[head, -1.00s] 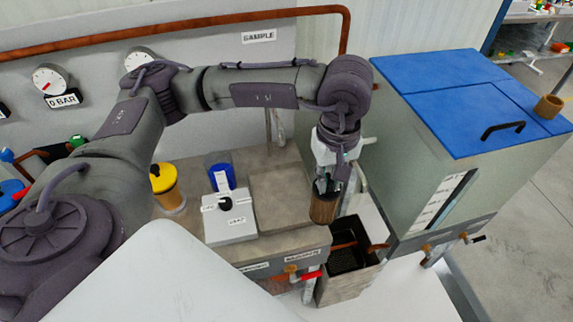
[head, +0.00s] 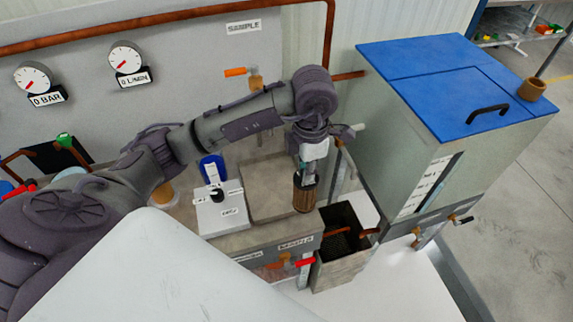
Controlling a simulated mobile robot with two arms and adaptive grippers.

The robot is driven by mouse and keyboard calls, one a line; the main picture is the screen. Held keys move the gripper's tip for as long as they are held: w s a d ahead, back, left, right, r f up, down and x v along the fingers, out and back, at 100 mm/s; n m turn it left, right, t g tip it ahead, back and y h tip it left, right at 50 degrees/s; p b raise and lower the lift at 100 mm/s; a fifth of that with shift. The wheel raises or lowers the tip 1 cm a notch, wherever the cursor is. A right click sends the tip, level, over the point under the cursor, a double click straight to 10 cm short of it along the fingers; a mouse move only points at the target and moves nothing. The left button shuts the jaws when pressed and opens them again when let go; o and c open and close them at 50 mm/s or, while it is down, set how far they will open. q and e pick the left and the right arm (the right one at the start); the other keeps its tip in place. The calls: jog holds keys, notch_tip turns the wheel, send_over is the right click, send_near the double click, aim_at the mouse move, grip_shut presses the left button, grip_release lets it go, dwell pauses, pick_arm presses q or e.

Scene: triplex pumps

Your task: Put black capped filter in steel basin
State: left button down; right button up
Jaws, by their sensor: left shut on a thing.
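My left gripper (head: 307,172) is shut on the black capped filter (head: 303,196), a brown ribbed cylinder with a dark top. The filter hangs roughly upright at the right edge of the bench. How far it is above the bench top is hard to tell. A shallow grey square basin (head: 262,200), which looks like the steel basin, is set in the bench just left of the filter. The filter and gripper cover part of its right side. My right gripper is not in view.
A white labelled block (head: 218,216) and a blue-topped item (head: 211,167) stand left of the basin. An open box (head: 340,270) with a dark inside sits below right. A blue-lidded tank (head: 440,80) stands at the right. An orange-handled tap (head: 237,72) is on the wall.

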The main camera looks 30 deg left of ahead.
pick_arm(q)
jog(key=w+a+f+p, duration=0.3)
jog(key=a+f, duration=0.3)
jog(key=f, duration=0.2)
jog(key=shift+f, duration=0.1)
jog(key=c, duration=1.1)
grip_release()
jog(key=shift+c, duration=0.2)
